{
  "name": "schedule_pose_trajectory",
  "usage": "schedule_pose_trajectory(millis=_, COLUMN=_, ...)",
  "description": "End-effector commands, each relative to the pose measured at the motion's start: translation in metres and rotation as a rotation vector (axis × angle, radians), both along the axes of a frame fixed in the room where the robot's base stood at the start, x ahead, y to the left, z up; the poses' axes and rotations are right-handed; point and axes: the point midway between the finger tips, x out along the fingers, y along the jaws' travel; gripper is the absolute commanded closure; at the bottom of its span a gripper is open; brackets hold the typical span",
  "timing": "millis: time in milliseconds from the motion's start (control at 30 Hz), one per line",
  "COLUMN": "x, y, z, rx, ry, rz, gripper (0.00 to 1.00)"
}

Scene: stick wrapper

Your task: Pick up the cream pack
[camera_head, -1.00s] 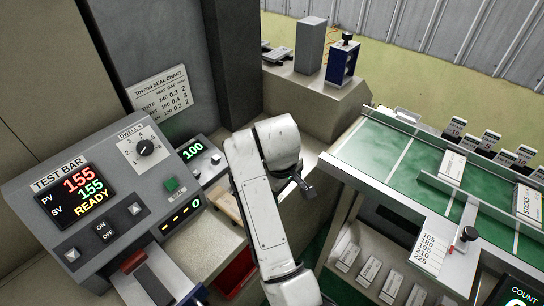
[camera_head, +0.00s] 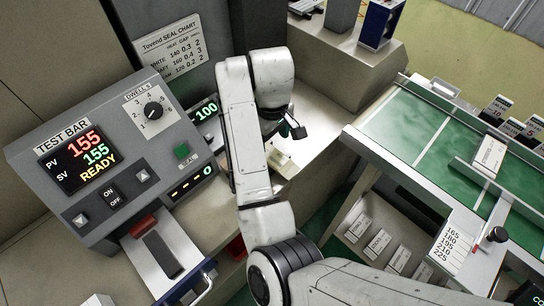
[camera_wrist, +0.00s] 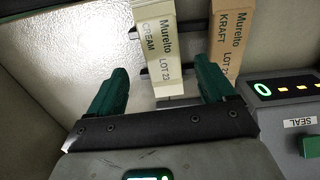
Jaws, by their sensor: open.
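My gripper (camera_wrist: 160,77) is open, with one green finger on each side of the pack's lower end. I see no finger closed on it, and cannot tell how high the fingers are above it. The brown kraft pack (camera_wrist: 230,40) lies just right of it, close to the right finger. In the head view my arm hides much of this spot.
Dark rack bars (camera_wrist: 190,68) show behind the packs. The sealer's control panel (camera_wrist: 285,95) is close on the right in the wrist view. In the head view the test bar machine (camera_head: 110,150) is at left and a green-topped conveyor table (camera_head: 410,125) at right.

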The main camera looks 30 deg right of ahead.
Motion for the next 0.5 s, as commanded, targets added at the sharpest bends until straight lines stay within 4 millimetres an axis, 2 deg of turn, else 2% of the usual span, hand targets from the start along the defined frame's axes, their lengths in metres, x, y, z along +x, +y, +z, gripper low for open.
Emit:
schedule_pose_trajectory(millis=300, x=-0.002, y=0.002, z=-0.041, rx=0.0, ry=0.003, rz=0.0, gripper=0.17)
schedule_pose_trajectory(millis=500, x=-0.002, y=0.001, z=-0.048, rx=0.001, ry=0.001, rz=-0.001, gripper=0.17)
